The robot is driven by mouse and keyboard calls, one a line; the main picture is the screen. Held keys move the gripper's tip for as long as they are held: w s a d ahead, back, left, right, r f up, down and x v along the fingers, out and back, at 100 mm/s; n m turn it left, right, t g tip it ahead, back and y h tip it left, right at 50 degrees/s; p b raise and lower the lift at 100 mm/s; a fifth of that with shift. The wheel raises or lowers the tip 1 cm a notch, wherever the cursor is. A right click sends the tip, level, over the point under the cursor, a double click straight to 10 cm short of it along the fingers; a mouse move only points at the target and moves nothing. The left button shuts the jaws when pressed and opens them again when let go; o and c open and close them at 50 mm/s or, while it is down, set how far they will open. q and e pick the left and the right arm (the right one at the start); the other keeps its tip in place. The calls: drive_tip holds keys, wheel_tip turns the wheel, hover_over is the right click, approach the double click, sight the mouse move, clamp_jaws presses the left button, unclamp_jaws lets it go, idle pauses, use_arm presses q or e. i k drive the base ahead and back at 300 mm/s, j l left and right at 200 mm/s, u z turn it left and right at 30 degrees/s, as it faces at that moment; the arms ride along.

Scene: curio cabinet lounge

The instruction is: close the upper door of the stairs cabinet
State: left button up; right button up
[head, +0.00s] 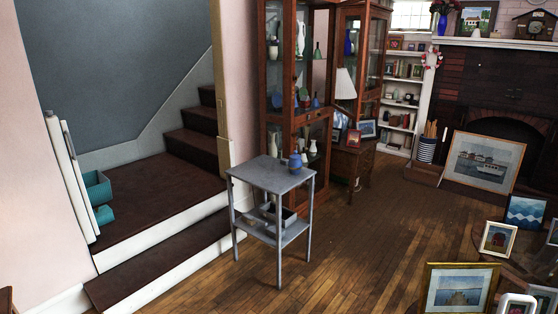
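A tall dark-wood cabinet with glass panes (289,118) stands against the pink wall just right of the stairs. Vases and other small pieces show on its upper shelves, and white vases show in its lower part. Its upper front is narrow and seen at a slant. I cannot tell from this view whether its upper door is open or shut. A grey side table in front covers part of the cabinet's base. Neither of my grippers is in view.
Brown stairs (195,146) and a white panel with teal bins (98,187) are left. Framed pictures (484,162) crowd the right. Wood floor (350,250) is clear in the middle.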

sight(356, 117)
drive_tip(key=i+l, duration=0.15)
drive_tip(key=i, duration=0.4)
drive_tip(key=i+l+u, duration=0.15)
drive_tip(key=i, duration=0.35)
drive_tip(key=i+l, duration=0.25)
drive_tip(key=i, duration=0.3)
drive_tip(key=i+l+u, duration=0.1)
drive_tip(key=i+l, duration=0.15)
drive_tip(key=i, duration=0.25)
drive_tip(key=i+l, duration=0.2)
drive_tip(key=l, duration=0.15)
drive_tip(key=i+l, duration=0.2)
drive_tip(key=l, duration=0.15)
drive_tip(key=i+l+u, duration=0.1)
drive_tip(key=l, duration=0.25)
drive_tip(key=i+l, duration=0.25)
drive_tip(key=l, duration=0.15)
drive_tip(key=i+l, duration=0.2)
drive_tip(key=l, duration=0.15)
drive_tip(key=i+l+u, duration=0.1)
drive_tip(key=l, duration=0.25)
drive_tip(key=i+l, duration=0.1)
drive_tip(key=l, duration=1.25)
drive_tip(key=i+l+u, duration=0.1)
drive_tip(key=l, duration=0.6)
drive_tip(key=i, duration=0.05)
